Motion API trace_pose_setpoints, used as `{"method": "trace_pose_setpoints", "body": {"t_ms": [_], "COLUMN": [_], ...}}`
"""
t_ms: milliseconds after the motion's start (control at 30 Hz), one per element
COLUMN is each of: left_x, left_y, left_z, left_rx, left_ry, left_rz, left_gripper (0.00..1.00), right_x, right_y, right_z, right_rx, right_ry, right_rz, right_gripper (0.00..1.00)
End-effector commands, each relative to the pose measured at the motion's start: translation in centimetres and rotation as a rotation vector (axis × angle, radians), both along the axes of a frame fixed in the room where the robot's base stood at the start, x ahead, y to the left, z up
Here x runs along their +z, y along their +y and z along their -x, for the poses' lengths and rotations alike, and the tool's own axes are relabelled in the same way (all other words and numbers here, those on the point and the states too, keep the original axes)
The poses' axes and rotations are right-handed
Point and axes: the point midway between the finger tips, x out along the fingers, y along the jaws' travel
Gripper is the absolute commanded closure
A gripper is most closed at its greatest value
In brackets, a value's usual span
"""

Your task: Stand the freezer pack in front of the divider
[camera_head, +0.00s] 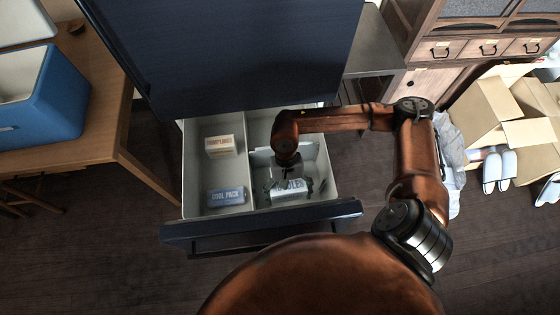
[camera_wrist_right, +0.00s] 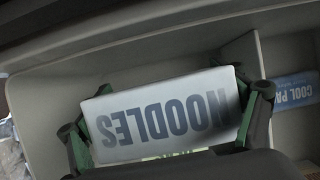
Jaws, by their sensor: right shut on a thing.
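The freezer pack, a blue-grey block lettered COOL PACK (camera_head: 226,197), lies in the front of the drawer's left compartment; its end shows in the right wrist view (camera_wrist_right: 296,91). A long divider wall (camera_head: 246,165) separates the left and right compartments. A pale upright panel (camera_head: 262,157) crosses the right compartment, partly hidden by my arm. My right gripper (camera_head: 290,184) is in the front of the right compartment, shut on a white packet lettered NOODLES (camera_wrist_right: 165,113), one finger at each end. My left gripper is not in view.
A box lettered DUMPLINGS (camera_head: 220,146) is in the left compartment's back part. The open drawer's dark front (camera_head: 200,230) is nearest me, below the freezer's dark body (camera_head: 230,50). A blue cooler (camera_head: 45,105) is on the wooden table at left; cardboard boxes (camera_head: 490,110) are at right.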

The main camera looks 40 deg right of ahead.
Motion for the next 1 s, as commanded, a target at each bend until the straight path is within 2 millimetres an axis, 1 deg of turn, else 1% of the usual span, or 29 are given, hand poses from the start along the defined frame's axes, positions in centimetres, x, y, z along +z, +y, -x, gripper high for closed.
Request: {"method": "trace_pose_setpoints", "body": {"t_ms": [33, 267, 367, 500, 600, 767, 867, 1000], "left_x": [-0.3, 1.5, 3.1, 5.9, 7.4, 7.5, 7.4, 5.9], "left_y": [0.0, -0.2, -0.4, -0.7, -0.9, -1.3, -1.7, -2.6], "left_z": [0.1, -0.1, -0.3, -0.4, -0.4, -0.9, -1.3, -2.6], "left_rx": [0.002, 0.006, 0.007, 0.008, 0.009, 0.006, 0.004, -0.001], "left_ry": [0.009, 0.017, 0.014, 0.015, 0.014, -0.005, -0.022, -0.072], "left_rz": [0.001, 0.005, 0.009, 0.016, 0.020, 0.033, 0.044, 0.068], "left_gripper": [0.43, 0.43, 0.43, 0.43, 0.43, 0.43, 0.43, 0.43], "right_x": [-1.8, -3.7, -5.1, -7.2, -8.3, -9.5, -10.8, -12.4], "right_y": [-0.5, -1.2, -1.2, -1.2, -1.1, -1.1, -1.2, -1.1], "right_z": [0.4, 0.8, 0.7, 0.8, 0.8, 0.7, 0.8, 0.8], "right_rx": [-0.010, -0.028, -0.030, -0.029, -0.028, -0.029, -0.030, -0.028], "right_ry": [0.009, 0.002, 0.000, 0.002, 0.001, 0.000, 0.001, 0.002], "right_rz": [0.001, -0.001, -0.001, -0.002, -0.002, -0.002, -0.002, -0.002], "right_gripper": [0.52, 0.52, 0.52, 0.52, 0.52, 0.52, 0.52, 0.52]}}
